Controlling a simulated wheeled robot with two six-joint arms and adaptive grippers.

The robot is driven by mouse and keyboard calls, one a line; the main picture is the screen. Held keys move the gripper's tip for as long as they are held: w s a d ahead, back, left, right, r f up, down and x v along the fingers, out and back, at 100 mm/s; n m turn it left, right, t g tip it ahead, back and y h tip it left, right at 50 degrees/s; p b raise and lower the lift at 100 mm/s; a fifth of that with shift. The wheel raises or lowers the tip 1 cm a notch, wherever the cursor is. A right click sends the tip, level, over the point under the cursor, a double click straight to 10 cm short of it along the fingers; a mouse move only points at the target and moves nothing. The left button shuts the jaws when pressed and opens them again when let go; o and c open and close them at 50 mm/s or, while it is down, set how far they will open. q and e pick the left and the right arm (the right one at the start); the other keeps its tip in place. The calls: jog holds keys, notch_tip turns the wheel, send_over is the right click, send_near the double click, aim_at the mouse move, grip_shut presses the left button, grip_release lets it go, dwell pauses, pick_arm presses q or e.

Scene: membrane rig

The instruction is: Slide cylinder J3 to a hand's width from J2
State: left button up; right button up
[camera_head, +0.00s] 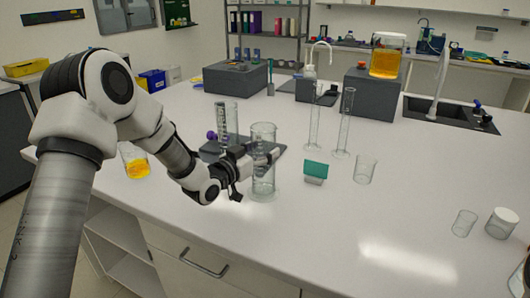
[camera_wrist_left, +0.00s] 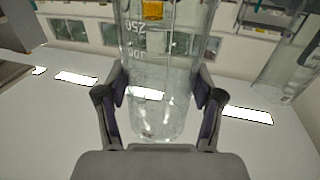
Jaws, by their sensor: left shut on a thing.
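My left gripper (camera_head: 258,160) is shut on a clear, wide glass cylinder (camera_head: 263,184), around its middle. The cylinder is upright at the front of the white bench; I cannot tell whether its base touches the bench. In the left wrist view the gripper (camera_wrist_left: 160,100) has a finger on each side of this cylinder (camera_wrist_left: 160,65), which bears printed graduations. A second graduated cylinder (camera_head: 228,118) stands behind and to the left; another clear vessel shows in the left wrist view (camera_wrist_left: 282,72). No J2 or J3 label is readable. My right gripper is not in view.
Two slim cylinders (camera_head: 314,128) (camera_head: 345,125), a teal-and-grey block (camera_head: 315,172) and a beaker (camera_head: 365,170) stand to the right. A beaker of orange liquid (camera_head: 135,162) stands left.

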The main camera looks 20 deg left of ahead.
pick_arm(q)
jog(key=shift+w+a, duration=0.9)
jog(key=shift+a, duration=0.35)
jog(key=shift+w+a, duration=0.85)
jog(key=shift+a, duration=0.15)
jog(key=o, duration=1.5)
jog(key=v, duration=1.2)
